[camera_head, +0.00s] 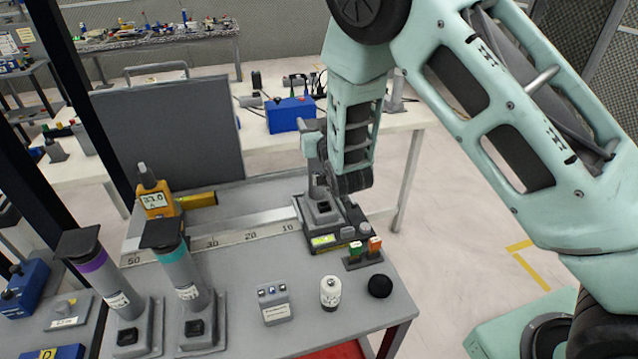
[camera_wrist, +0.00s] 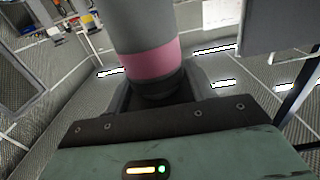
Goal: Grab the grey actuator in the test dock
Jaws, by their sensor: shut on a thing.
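A grey cylinder with a pink band (camera_wrist: 150,45), which I take for the grey actuator, stands between my gripper's jaws in the wrist view (camera_wrist: 160,95). The gripper is shut on it, and its end by the jaws is partly hidden. In the head view, my gripper (camera_head: 317,160) is over the rear of the test dock (camera_head: 350,238), a dark unit with a lit yellow-green display. My arm comes down from above right. The actuator is hard to tell from the gripper there, and I cannot tell whether it still touches the dock.
Two similar grey cylinders, one purple-banded (camera_head: 97,265) and one teal-banded (camera_head: 180,265), stand in holders at left. A grey panel (camera_head: 170,135) rises behind.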

